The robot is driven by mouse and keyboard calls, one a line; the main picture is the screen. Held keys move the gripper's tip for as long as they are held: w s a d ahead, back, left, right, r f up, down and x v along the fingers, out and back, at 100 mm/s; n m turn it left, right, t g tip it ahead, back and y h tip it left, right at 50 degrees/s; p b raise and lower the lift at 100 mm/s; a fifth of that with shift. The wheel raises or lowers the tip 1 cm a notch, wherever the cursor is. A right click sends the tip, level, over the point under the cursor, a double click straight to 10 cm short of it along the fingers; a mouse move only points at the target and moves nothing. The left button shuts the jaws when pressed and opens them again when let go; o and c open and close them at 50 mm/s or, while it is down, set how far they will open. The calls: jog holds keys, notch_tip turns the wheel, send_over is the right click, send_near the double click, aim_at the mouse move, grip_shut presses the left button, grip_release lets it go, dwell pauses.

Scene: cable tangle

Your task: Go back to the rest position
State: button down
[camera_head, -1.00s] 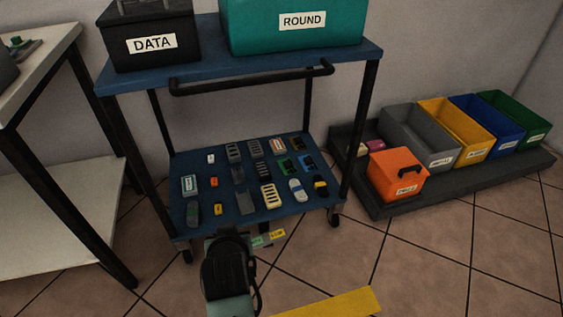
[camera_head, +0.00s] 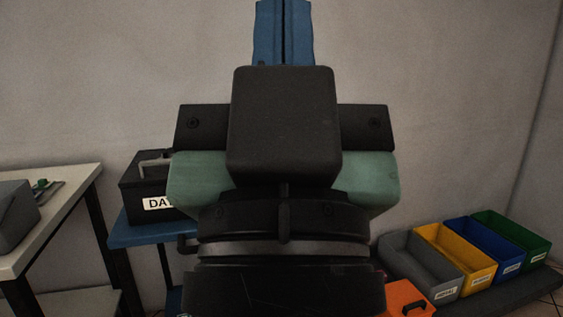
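My gripper (camera_head: 284,28) is raised close in front of the head camera and fills the middle of the view. Its two blue fingers point up, side by side with only a thin dark line between them, and look shut. Their tips reach the top edge of the picture. Nothing shows between the fingers. The black and teal body of the gripper and wrist hides most of the cart behind it.
The black DATA box (camera_head: 140,186) stands on the blue cart (camera_head: 140,236), mostly hidden. A pale table (camera_head: 70,190) is at left. At right, grey (camera_head: 412,268), yellow (camera_head: 462,260), blue (camera_head: 490,246) and green (camera_head: 515,236) bins stand behind an orange box (camera_head: 405,298).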

notch_tip(320, 180, up, 35)
jog(key=p, duration=3.2)
jog(key=shift+p, duration=0.3)
jog(key=shift+w+a, duration=0.1)
